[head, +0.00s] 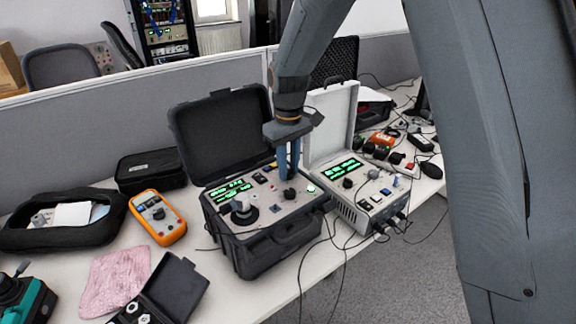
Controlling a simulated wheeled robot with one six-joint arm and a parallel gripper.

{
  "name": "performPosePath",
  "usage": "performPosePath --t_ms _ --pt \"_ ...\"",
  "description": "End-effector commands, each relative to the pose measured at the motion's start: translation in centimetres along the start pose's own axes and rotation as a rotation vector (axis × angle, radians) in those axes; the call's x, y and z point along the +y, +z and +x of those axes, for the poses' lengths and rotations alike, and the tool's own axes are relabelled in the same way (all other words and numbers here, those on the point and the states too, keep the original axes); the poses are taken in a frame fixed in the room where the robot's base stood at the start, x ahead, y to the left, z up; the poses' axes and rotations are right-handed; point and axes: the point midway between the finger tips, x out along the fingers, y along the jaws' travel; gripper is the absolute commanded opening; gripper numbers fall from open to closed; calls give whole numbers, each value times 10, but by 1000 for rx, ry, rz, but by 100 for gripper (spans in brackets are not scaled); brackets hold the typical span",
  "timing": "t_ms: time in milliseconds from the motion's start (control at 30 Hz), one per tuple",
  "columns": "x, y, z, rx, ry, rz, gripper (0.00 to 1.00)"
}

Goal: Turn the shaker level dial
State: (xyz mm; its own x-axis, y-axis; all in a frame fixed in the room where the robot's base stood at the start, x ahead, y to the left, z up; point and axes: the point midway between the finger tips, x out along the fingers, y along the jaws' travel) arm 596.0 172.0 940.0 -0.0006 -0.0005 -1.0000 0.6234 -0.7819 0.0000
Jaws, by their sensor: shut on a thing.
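The portable shaker unit (274,237) is an open black case on the white table, with a grey panel, a green-lit display (230,190) and a round black shaker mount (243,212) at the panel's left. A small dark dial (290,194) sits on the right half of the panel. My gripper (289,180) points straight down over this panel, its blue fingers close together and shut on the dial. The fingers hide the dial's upper part, and its pointer mark cannot be made out.
A second, light grey instrument case (368,216) with a raised lid stands close to the right. An orange multimeter (158,217) and a black pouch (150,170) lie to the left. The black case's raised lid (222,134) stands behind my gripper. Cables hang over the front edge.

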Motion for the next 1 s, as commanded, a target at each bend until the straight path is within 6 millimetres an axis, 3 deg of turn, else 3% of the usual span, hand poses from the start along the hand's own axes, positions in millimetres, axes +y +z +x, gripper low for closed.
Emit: performPosePath --t_ms 1000 --pt "-2 -1 -1 3 0 -963 1"
